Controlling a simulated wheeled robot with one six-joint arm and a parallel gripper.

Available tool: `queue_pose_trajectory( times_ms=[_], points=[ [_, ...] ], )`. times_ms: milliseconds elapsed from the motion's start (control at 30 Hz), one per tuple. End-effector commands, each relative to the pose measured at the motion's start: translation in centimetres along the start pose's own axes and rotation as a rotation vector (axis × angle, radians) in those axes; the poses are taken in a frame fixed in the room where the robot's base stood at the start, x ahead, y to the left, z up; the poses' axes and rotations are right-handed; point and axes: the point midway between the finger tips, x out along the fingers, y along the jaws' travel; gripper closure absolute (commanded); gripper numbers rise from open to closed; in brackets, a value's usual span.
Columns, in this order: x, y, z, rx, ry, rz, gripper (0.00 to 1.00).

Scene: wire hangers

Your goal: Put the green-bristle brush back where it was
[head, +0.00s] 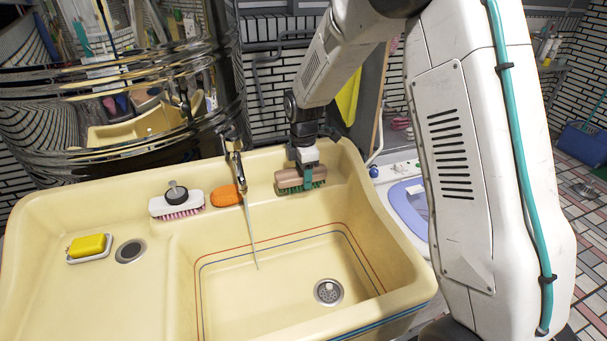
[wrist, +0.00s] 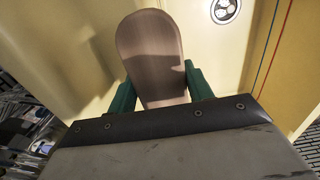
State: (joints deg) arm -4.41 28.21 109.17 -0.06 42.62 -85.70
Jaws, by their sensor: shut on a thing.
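The green-bristle brush (head: 291,180) has a brown wooden back and green bristles along its lower edge. It is at the right end of the back ledge of the cream sink (head: 90,215). My gripper (head: 306,178) reaches down over it from above and is shut on it, with a teal finger across its front side. In the wrist view the brush's brown back (wrist: 150,55) stands between the two green fingers (wrist: 158,88). I cannot tell whether the bristles touch the ledge.
A white brush with pink bristles (head: 176,205) and an orange sponge (head: 226,195) lie left along the ledge. The tap (head: 235,165) stands between the sponge and my gripper, with water running. Yellow soap (head: 87,245) sits at far left. The basin with its drain (head: 328,291) is otherwise empty.

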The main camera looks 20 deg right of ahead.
Motion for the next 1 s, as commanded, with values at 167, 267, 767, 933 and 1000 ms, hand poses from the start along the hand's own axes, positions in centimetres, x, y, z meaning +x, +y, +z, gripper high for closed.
queue_pose_trajectory(
  times_ms=[167,267,767,933,1000],
  points=[
    [0.3,3.1,1.1,0.002,0.000,0.001,0.68],
    [0.3,3.7,1.4,0.003,0.000,0.001,0.68],
    [4.0,4.5,1.6,0.003,0.000,0.000,0.68],
    [4.1,4.5,1.6,0.003,0.000,0.000,0.68],
    [4.3,4.5,1.6,0.003,0.000,0.000,0.68]
  ],
)
